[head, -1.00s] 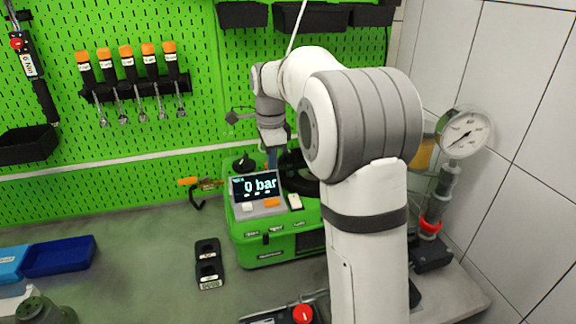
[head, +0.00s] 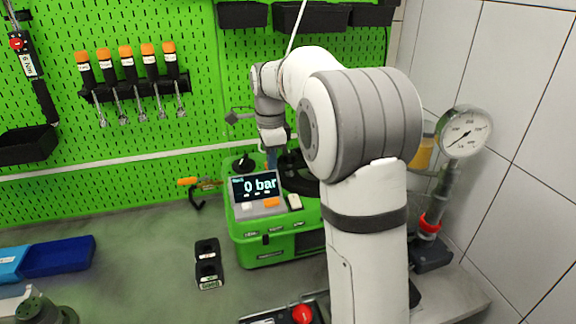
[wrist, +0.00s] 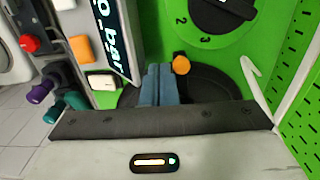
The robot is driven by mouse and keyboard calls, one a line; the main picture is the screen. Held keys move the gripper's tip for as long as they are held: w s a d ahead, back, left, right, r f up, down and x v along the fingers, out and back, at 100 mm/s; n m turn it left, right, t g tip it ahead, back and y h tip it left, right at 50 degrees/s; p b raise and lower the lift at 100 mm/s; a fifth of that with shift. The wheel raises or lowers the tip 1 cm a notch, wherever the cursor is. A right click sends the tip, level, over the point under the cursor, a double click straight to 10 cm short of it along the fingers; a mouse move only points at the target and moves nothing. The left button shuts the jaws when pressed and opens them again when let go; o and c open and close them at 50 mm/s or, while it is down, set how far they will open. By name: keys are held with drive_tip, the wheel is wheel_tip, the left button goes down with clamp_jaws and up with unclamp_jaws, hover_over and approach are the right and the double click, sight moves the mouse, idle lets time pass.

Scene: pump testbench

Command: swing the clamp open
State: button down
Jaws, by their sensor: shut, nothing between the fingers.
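My gripper (wrist: 160,88) shows blue fingers in the wrist view, shut with nothing between them. The fingertips are close beside an orange knob (wrist: 181,65) on the green tester, above a dark round part (wrist: 213,85). I cannot tell whether they touch it, or whether the knob belongs to the clamp. In the head view my gripper (head: 271,158) is behind the tester's display, partly hidden. The green tester (head: 278,247) stands on the bench. An orange-handled part with a black hook (head: 195,190) shows at its left; I cannot tell if this is the clamp.
The display (head: 255,187) reads 0 bar. A black dial (wrist: 225,12) with numbers is beyond the fingers in the wrist view. A pressure gauge (head: 464,132) stands at right by the tiled wall. A black two-socket block (head: 208,263) lies left of the tester, with bare bench around it.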

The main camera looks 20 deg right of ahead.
drive_tip(key=shift+w+a+p, duration=0.25)
drive_tip(key=shift+w+p, duration=0.7)
drive_tip(key=shift+w, duration=0.25)
